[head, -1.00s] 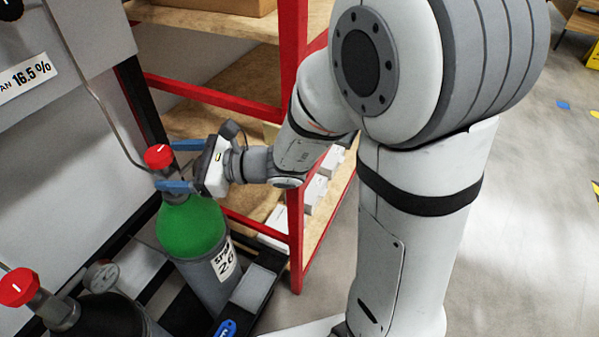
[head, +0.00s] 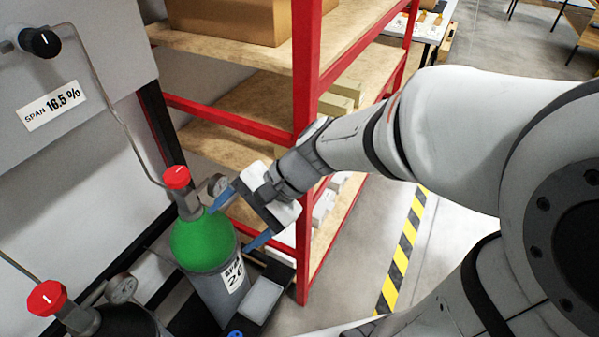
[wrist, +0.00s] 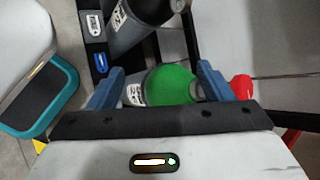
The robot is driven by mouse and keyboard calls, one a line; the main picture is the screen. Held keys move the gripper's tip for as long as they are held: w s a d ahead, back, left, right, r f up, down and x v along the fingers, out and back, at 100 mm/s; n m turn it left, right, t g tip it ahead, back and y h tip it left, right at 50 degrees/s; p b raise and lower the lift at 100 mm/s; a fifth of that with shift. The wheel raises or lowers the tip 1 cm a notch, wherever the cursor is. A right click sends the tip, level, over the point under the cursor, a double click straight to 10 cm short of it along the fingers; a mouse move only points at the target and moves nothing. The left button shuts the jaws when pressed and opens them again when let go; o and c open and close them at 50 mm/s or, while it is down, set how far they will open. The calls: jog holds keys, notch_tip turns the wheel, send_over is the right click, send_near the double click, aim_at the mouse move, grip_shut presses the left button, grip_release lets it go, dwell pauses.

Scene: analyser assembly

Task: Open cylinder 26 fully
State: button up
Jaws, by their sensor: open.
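Cylinder 26 (head: 222,280) stands upright at the left, grey with a green shoulder and a label reading 26. Its red valve knob (head: 177,178) sits on top, with a white mark on it. My gripper (head: 228,222) is open and empty, to the right of the knob and beside the green shoulder, apart from the knob. In the wrist view the blue fingers (wrist: 158,85) are spread, with the green shoulder (wrist: 172,84) between and beyond them. The red knob (wrist: 242,87) shows there just right of the right finger, partly hidden.
A second dark cylinder with a red knob (head: 47,298) stands at the lower left. A pressure gauge (head: 217,186) is beside cylinder 26's valve. A red-framed shelf (head: 306,120) stands close behind my gripper. A panel reading SPAN 16.5 % (head: 52,106) is at left.

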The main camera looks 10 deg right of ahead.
jog(key=s+d+r+n+t+h+p, duration=0.1)
jog(key=d+n+h, duration=0.4)
jog(key=d, duration=0.7)
jog(key=shift+s+d+r+n+t+h+p, duration=0.3)
jog(key=shift+r+n+t+h+p, duration=0.1)
jog(key=shift+r+h+p, duration=0.6)
jog(key=shift+a+f, duration=0.1)
jog(key=shift+f, duration=0.05)
